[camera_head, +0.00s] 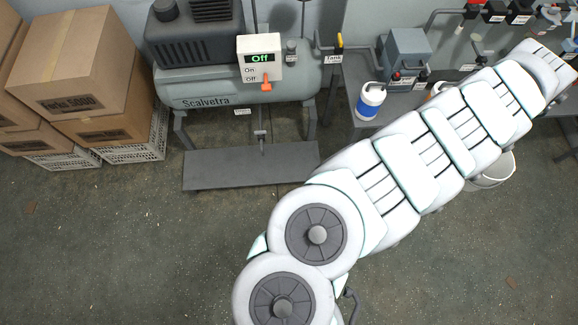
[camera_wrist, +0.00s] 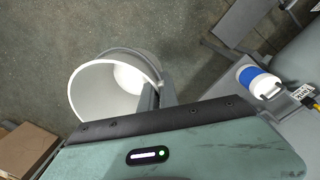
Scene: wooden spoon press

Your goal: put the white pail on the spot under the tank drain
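The white pail (camera_head: 497,172) stands at the right in the head view, partly hidden behind my arm. In the wrist view the pail (camera_wrist: 92,98) shows its open mouth and grey bail handle. My gripper's grey fingers (camera_wrist: 158,95) are at the pail's right rim, by the handle; whether they grip it is unclear. My gripper is hidden behind my arm in the head view. The grey tank (camera_head: 210,98) has a drain fitting (camera_head: 262,135) underneath. A flat grey plate (camera_head: 235,170) lies on the floor below it.
Cardboard boxes (camera_head: 75,60) on white crates (camera_head: 140,148) stand left of the tank. A grey bench (camera_head: 400,102) at the right holds a blue-and-white container (camera_head: 370,100). The tank's panel (camera_head: 260,58) reads Off. The floor in front of the plate is clear.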

